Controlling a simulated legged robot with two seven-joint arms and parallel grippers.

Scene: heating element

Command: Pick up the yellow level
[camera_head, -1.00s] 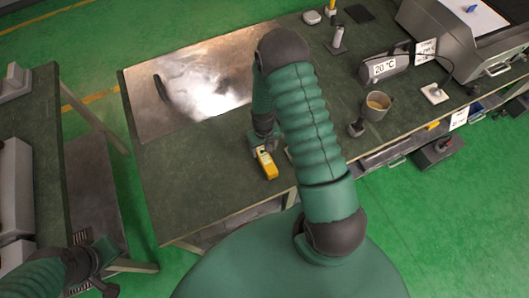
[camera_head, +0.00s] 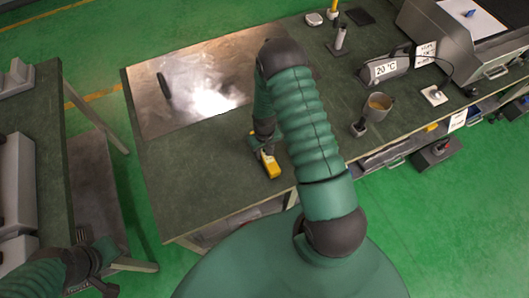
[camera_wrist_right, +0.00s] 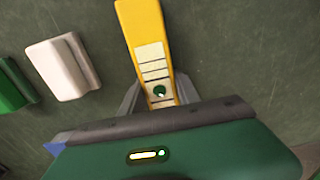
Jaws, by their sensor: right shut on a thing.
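The yellow level (camera_head: 272,168) is near the front edge of the workbench (camera_head: 200,185). In the right wrist view the level (camera_wrist_right: 143,35) carries a pale label and a round green spot. My right gripper (camera_head: 262,147) is shut on it, with a finger on each side of its near end (camera_wrist_right: 160,100). I cannot tell whether the level touches the bench top. My left gripper (camera_head: 112,268) is at the lower left, away from the bench, with its fingers apart and empty.
A white block (camera_wrist_right: 62,67) and a green object (camera_wrist_right: 14,85) lie left of the level. A metal sheet (camera_head: 190,85) covers the back left of the bench.

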